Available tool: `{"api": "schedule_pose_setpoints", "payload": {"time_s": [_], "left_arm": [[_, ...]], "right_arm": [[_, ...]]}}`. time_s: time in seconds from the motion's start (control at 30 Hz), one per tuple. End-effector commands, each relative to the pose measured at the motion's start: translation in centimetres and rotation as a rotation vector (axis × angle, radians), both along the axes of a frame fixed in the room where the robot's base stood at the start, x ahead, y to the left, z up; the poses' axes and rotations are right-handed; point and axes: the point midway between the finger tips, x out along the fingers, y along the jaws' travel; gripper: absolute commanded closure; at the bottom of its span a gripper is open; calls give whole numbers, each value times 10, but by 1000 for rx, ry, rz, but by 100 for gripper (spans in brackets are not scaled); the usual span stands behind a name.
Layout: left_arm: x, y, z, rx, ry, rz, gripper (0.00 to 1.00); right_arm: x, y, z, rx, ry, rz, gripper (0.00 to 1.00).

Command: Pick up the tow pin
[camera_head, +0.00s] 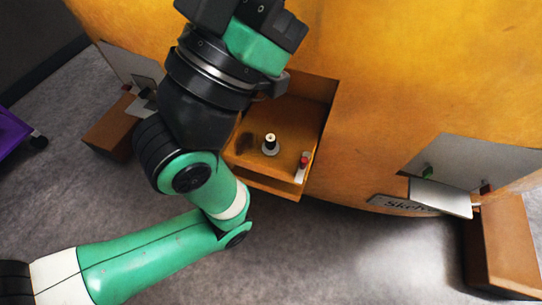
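An orange casting has an open pocket (318,100) in its lower middle. On the pocket's floor stands a small upright pin (269,145) with a dark body, a pale top and a pale ring at its base; it looks like the tow pin. My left arm comes in from the lower left, bends up past the pocket's left side and covers part of it. The black and green wrist end of the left arm, with the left gripper (255,35), is at the top, above and apart from the pin. Its fingers cannot be made out. My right gripper is out of view.
A small red-topped piece (304,160) with a pale strip sits at the pocket's right front edge. Grey plates (440,196) and brown blocks (507,250) flank the casting low down. A purple object (14,135) stands far left. The grey floor in front is clear.

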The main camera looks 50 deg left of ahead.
Motion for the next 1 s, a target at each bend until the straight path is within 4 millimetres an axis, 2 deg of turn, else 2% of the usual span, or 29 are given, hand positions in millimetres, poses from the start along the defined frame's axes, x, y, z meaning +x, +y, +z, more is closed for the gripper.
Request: {"api": "schedule_pose_setpoints", "payload": {"time_s": [0.4,0.8,1.0], "left_arm": [[0,0,-1,0,0,0,98],[0,0,-1,0,0,0,26],[0,0,0,0,0,0,26]], "right_arm": [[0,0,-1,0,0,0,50],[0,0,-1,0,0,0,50],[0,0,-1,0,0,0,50]]}}
